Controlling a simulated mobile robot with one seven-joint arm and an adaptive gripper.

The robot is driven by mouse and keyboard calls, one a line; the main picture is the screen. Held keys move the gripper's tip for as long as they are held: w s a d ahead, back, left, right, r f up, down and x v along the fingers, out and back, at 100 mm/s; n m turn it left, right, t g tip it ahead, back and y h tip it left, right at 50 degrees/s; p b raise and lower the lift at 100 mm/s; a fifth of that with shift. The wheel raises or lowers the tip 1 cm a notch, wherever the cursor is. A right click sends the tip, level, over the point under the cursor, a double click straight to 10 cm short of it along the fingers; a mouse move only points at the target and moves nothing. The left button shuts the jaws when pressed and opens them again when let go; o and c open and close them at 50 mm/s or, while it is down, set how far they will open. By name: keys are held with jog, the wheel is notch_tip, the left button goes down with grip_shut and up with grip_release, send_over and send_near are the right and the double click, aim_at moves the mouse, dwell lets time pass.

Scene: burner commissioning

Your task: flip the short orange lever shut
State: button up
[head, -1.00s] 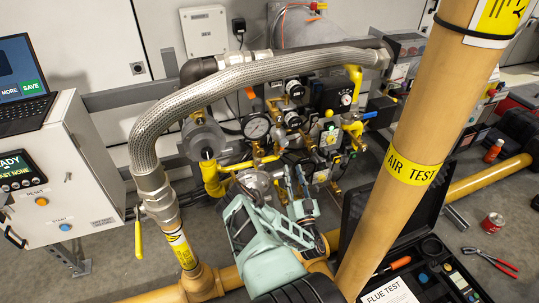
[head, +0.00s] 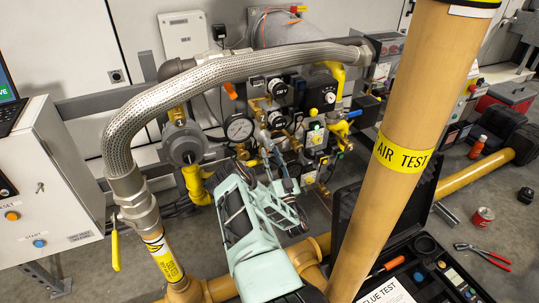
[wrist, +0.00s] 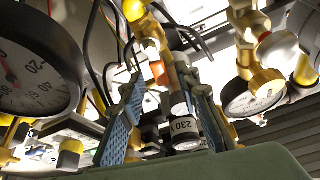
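A small orange lever-like piece (head: 230,91) shows in the head view, above and left of the large dial gauge (head: 239,128). In the wrist view an orange piece (wrist: 160,72) sits on a brass fitting beyond and between my fingers; I cannot tell whether it is the same piece. My gripper (head: 263,168) is in front of the valve assembly, below the gauge. In the wrist view my gripper (wrist: 160,92) has its two blue-padded fingers apart. A cylinder marked 230 (wrist: 184,128) shows between them; no contact is clear.
A braided hose (head: 220,82) arches over the assembly. A tan post marked AIR TEST (head: 390,165) stands to the right, with an open tool case (head: 435,245) beside it. A yellow handle (head: 115,250) hangs at left. Gauges and pipes crowd my fingers.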

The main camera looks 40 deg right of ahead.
jog(key=shift+x, duration=0.9)
jog(key=shift+c, duration=0.2)
grip_shut()
